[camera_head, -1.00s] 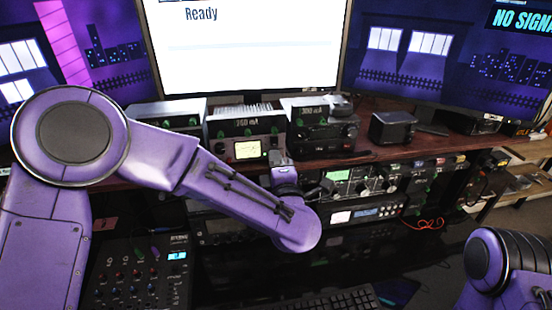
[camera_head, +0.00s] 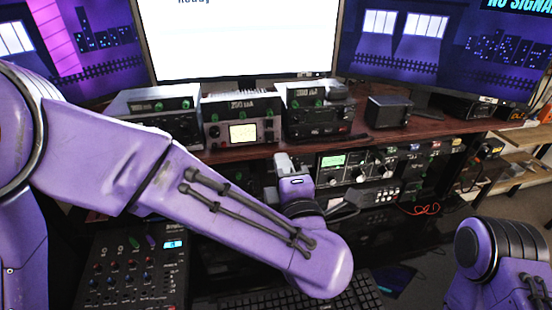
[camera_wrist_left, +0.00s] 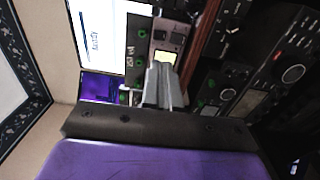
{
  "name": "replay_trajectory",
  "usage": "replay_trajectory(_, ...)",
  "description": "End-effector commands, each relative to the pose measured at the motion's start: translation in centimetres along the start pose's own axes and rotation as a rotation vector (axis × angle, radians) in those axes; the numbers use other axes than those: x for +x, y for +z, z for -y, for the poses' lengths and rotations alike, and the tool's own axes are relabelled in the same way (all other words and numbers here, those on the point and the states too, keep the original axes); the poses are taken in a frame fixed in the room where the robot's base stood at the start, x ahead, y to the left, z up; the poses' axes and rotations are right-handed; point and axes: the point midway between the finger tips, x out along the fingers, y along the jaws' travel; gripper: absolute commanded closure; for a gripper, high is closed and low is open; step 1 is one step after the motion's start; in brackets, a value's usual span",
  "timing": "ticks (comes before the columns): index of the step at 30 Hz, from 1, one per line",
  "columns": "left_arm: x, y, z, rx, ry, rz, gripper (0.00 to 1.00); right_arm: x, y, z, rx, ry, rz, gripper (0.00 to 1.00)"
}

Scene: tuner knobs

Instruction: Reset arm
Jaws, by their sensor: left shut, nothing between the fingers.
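My left arm comes in from the left in the head view and reaches over the desk. My left gripper (camera_head: 286,163) points away from me toward the shelf edge, in front of the tuner boxes. In the left wrist view the gripper fingers (camera_wrist_left: 165,88) are together with nothing between them. A tuner with a lit green display and knobs (camera_head: 355,166) is to the right of the gripper, under the shelf. My right arm shows only in part at the lower right; its gripper is out of view.
Meter boxes (camera_head: 242,132) and a black speaker-like box (camera_head: 388,112) stand on the wooden shelf (camera_head: 440,130). A mixer (camera_head: 135,270) and a keyboard (camera_head: 300,300) lie below. Monitors (camera_head: 240,40) stand behind. Red cables (camera_head: 420,209) hang at the right.

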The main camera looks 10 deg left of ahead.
Motion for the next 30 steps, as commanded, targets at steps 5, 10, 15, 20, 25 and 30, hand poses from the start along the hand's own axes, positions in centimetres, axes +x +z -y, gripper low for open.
replay_trajectory(5, -1.6, 0.0, -0.2, 0.0, 0.001, 0.0, 1.0, 0.5, 0.2, 0.1, 0.0, 0.0, 0.0, 0.57)
replay_trajectory(10, -1.8, 0.0, -0.3, 0.001, 0.0, -0.001, 1.0, 0.4, 0.2, 0.0, 0.0, 0.0, 0.0, 0.57)
replay_trajectory(15, -1.8, 0.0, -0.3, 0.001, 0.0, -0.001, 1.0, 0.4, 0.2, 0.0, 0.0, 0.0, 0.0, 0.57)
replay_trajectory(20, -1.7, 0.0, -0.9, 0.0, 0.0, 0.0, 1.0, -0.1, 0.0, 0.0, 0.0, 0.0, 0.0, 0.57)
replay_trajectory(25, -1.6, 0.0, -4.8, 0.0, 0.0, 0.0, 1.0, -3.7, -1.5, -0.3, 0.0, 0.0, 0.0, 0.57)
replay_trajectory(30, -1.5, 0.0, -7.4, 0.0, 0.0, 0.0, 1.0, -6.1, -2.5, -0.5, 0.0, 0.0, 0.0, 0.57)
